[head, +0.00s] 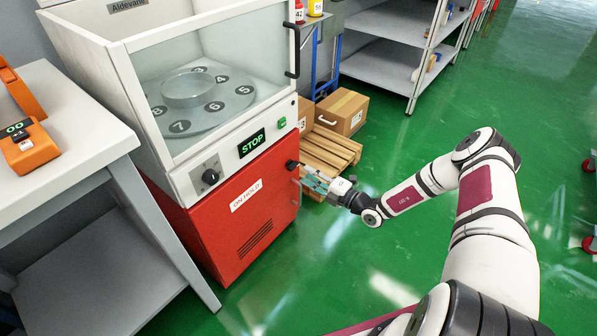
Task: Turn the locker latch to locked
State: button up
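The red locker (237,228) is the lower part of a white-framed machine and carries an "ON HOLD" label (246,195). A small black latch knob (291,164) sits at the upper right of its red front. The latch's turned position is too small to read. My gripper (303,174) reaches in from the right, with its fingers close to the latch at the locker's right edge. I cannot tell whether the fingers touch the latch, or whether they are open or shut.
Above the locker are a dial (210,177), a "STOP" display (251,143) and a glass-fronted chamber with a numbered turntable (208,118). A grey table (62,160) stands left. A wooden pallet (332,148) with boxes (342,110) lies behind my gripper. Green floor is clear in front.

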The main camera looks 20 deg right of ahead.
aim_at(296, 167)
jog(key=shift+b+x, duration=0.6)
jog(key=shift+x, duration=2)
grip_shut()
